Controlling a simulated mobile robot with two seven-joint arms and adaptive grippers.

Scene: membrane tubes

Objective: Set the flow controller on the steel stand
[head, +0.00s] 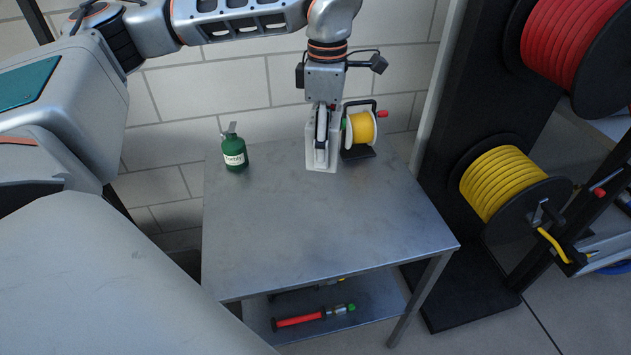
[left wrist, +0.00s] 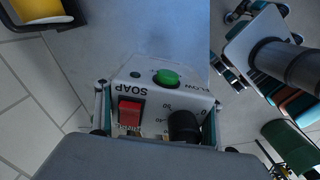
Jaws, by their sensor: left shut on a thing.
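My left gripper (head: 321,142) hangs down over the back part of the steel stand (head: 310,235). It is shut on the flow controller (head: 311,157), a pale grey box. In the left wrist view the flow controller (left wrist: 152,95) lies between the fingers. Its face shows a green button, a red switch, a black knob and the words SOAP and FLOW. The box looks upright, at or just above the stand top; I cannot tell whether it touches. My right gripper is not in view.
A small yellow reel (head: 362,127) stands close to the right of the box. A green bottle (head: 234,152) stands at the back left. The stand's front and middle are clear. A red tube (head: 299,321) lies on the lower shelf. A rack with a large yellow reel (head: 500,181) stands right.

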